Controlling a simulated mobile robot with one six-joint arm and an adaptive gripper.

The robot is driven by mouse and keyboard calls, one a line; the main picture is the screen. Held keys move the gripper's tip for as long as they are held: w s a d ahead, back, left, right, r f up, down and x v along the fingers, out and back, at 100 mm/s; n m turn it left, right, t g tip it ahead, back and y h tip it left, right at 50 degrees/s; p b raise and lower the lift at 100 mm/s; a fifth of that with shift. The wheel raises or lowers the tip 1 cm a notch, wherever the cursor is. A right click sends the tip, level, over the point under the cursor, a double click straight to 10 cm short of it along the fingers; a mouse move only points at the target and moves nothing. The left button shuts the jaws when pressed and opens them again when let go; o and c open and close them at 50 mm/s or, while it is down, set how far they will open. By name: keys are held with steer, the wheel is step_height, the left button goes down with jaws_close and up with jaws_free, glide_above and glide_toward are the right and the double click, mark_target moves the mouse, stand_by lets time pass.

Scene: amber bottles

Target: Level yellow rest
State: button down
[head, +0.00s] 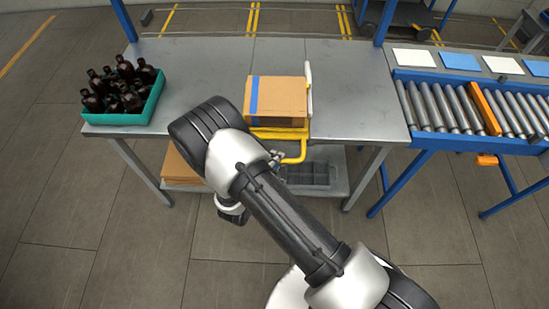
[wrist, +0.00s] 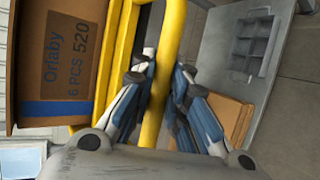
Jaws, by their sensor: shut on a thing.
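The yellow rest (head: 279,133) is at the front edge of the grey table, under a cardboard box (head: 277,98). A yellow bent handle (head: 301,152) sticks out from it toward me. My gripper (head: 276,158) is at this handle in the head view, partly hidden by my arm. In the wrist view, my gripper's fingers (wrist: 163,78) lie on both sides of the yellow bar (wrist: 162,88) and are shut on it. The box (wrist: 62,60), with "Orlaby 6 PCS 520" and a blue strip, is beside the yellow bars. I cannot tell exactly how far the rest tilts.
A teal crate (head: 126,118) of amber bottles (head: 118,85) stands at the table's left. A white upright bar (head: 309,90) is right of the box. A roller conveyor (head: 470,110) adjoins at right. A lower shelf holds a grey divided tray (head: 307,174) and flat cardboard (head: 180,168).

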steer(key=shift+r+g, duration=0.4)
steer(key=shift+r, duration=0.5)
steer(key=c, duration=1.6)
jaws_free()
steer(key=shift+o, duration=0.2)
steer(key=shift+s, duration=0.15)
steer(key=v, duration=1.2)
